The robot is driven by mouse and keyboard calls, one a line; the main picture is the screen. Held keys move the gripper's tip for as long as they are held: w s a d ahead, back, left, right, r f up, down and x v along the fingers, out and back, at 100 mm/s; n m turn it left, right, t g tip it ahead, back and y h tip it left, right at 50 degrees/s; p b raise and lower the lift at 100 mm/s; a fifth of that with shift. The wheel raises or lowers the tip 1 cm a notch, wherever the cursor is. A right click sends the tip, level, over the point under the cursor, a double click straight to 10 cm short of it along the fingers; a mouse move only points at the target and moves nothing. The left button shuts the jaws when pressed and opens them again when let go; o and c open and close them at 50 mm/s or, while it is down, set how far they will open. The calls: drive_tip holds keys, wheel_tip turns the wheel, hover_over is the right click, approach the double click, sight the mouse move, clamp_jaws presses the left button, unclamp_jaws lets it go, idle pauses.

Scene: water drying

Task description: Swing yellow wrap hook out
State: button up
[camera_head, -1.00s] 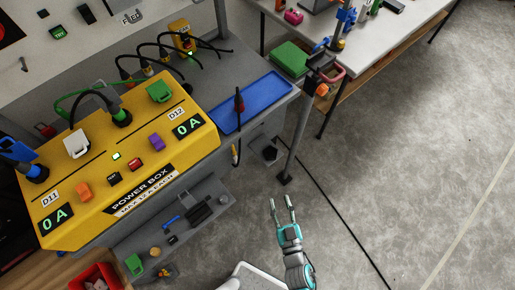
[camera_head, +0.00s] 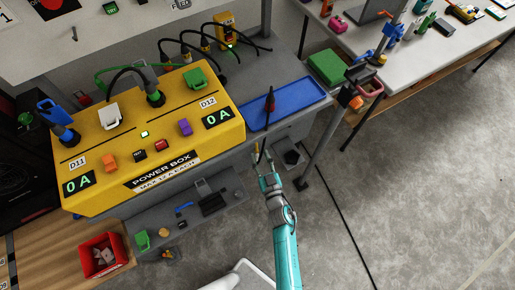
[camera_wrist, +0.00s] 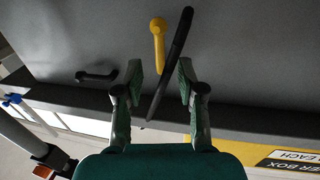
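The yellow wrap hook (camera_wrist: 158,38) shows in the wrist view on a grey face, with a rounded end and a short stem. It lies ahead of my gripper (camera_wrist: 160,82), roughly in line with the gap between the fingers. The fingers are apart and nothing is clearly held. A black cable (camera_wrist: 176,50) slants just right of the hook and reaches down toward the gap; contact with it cannot be told. In the head view my gripper (camera_head: 263,160) is at the bench front, below the blue tray, near a small yellow piece (camera_head: 257,147), probably the hook.
A black hook (camera_wrist: 97,76) sits left of the yellow one. The yellow power box (camera_head: 150,140) stands left of my gripper. The blue tray (camera_head: 306,103) lies above it, and a grey post (camera_head: 325,145) stands to the right. Open floor (camera_head: 430,180) lies farther right.

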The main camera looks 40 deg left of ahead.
sight(257, 148)
drive_tip(key=shift+x, duration=2)
clamp_jaws()
